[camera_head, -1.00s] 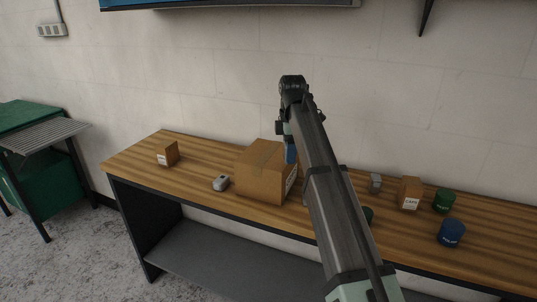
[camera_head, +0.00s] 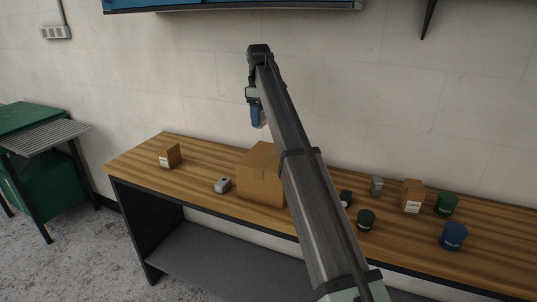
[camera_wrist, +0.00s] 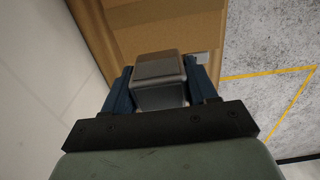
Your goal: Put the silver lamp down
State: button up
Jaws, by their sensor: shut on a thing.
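My gripper (camera_head: 257,118) is above the workbench (camera_head: 140,158), up and slightly left of the large cardboard box (camera_head: 260,172). In the wrist view, my gripper (camera_wrist: 161,88) has its blue fingers shut on a silver-grey, block-shaped thing, which I take as the silver lamp (camera_wrist: 160,70). It is held clear of the bench. In the head view the held lamp cannot be made out. A brown surface (camera_wrist: 125,30) lies beneath it in the wrist view.
A small silver-grey thing (camera_head: 222,185) and a small carton (camera_head: 169,155) stand left of the big box. To the right are a grey block (camera_head: 376,185), a carton (camera_head: 412,196), green tins (camera_head: 446,203) and a blue tin (camera_head: 453,236). The bench's left front is clear.

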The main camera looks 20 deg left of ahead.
jog(key=shift+f, duration=4.95)
jog(key=shift+f, duration=0.1)
jog(key=o, duration=1.1)
notch_tip(320, 180, up, 12)
jog(key=shift+r, duration=0.1)
jog(key=c, duration=0.3)
